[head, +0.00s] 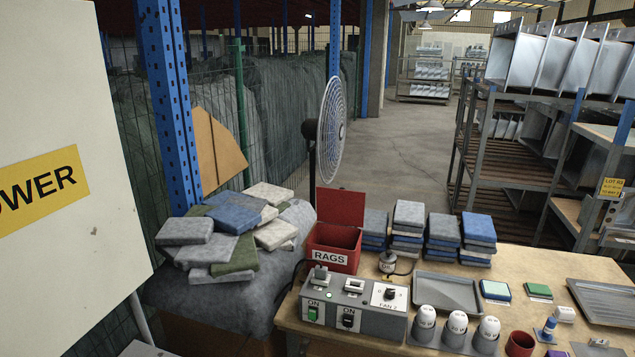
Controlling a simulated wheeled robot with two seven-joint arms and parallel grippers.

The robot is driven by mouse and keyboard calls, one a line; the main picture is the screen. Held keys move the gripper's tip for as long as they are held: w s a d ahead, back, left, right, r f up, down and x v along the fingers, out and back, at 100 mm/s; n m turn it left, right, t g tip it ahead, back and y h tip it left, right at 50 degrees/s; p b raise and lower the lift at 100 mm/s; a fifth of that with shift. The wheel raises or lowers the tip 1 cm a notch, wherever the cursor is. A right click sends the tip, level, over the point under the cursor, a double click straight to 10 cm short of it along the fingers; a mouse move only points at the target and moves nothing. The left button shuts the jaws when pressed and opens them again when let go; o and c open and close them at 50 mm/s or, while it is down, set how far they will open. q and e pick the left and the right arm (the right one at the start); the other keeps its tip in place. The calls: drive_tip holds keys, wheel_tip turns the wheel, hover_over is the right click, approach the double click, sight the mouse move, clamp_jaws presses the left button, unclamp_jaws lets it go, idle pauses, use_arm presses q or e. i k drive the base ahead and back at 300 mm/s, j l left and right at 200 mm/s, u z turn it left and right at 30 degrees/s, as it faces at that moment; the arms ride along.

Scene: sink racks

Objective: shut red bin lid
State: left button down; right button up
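A red bin (333,253) with a white label reading "RAGS" stands near the back left of the wooden table. Its red lid (341,205) is open and stands upright at the bin's back edge. The inside of the bin looks dark red, and I cannot tell whether anything lies in it. Neither of my grippers shows in the head view.
A grey switch box (352,305) stands just in front of the bin. Folded cloth stacks (408,225) stand right of it, with a small oil can (387,262) nearby. A heap of folded cloths (233,222) lies left. A fan (331,130) stands behind.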

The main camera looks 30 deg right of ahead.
sight(340, 205)
drive_tip(key=l+u, duration=0.25)
drive_tip(key=l, duration=1.1)
drive_tip(key=i, duration=0.05)
